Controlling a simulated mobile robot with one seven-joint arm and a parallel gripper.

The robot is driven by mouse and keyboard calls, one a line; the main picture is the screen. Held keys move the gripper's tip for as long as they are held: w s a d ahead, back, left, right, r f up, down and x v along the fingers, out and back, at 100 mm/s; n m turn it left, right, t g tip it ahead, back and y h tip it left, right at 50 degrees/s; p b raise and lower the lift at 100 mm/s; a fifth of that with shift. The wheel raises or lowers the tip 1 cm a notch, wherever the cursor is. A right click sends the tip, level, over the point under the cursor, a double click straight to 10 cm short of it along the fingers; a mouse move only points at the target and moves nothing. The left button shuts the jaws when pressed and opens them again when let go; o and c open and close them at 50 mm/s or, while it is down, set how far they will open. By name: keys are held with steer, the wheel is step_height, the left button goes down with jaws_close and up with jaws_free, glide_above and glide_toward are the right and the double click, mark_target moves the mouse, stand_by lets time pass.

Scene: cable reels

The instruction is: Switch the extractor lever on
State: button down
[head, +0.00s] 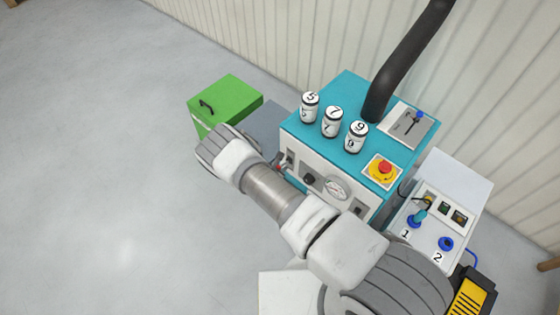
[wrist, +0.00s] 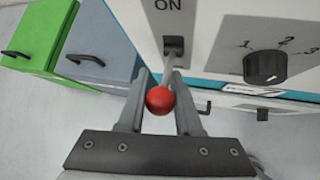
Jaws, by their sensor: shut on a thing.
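The extractor lever (wrist: 168,78) comes out of a dark slot on the machine's pale front panel, below an "ON" label (wrist: 168,4), and ends in a red ball knob (wrist: 159,100). My gripper (wrist: 160,98) is shut on the lever, with one finger on each side of the knob. In the head view my arm's end reaches the front of the teal-topped machine (head: 345,95), and my wrist hides most of the fingers. How far the lever is tilted is hard to tell.
A black rotary knob (wrist: 265,67) with numbers sits right of the lever. A green cabinet (head: 228,100) and a grey one (wrist: 100,45) stand left of the machine. Numbered canisters (head: 331,122) and a red stop button (head: 383,168) are on top. The floor at left is clear.

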steer(key=shift+r+g+y+p, duration=0.2)
steer(key=shift+g+y+p, duration=0.3)
steer(key=shift+p, duration=0.5)
steer(key=c, duration=0.9)
jaws_free()
steer(key=shift+o, duration=0.2)
steer(key=shift+r, duration=0.1)
steer(key=p+v, duration=0.2)
steer(key=v, duration=1.5)
steer(key=shift+s+a+p, duration=0.15)
steer(key=shift+s+p, duration=0.1)
steer(key=shift+p, duration=0.1)
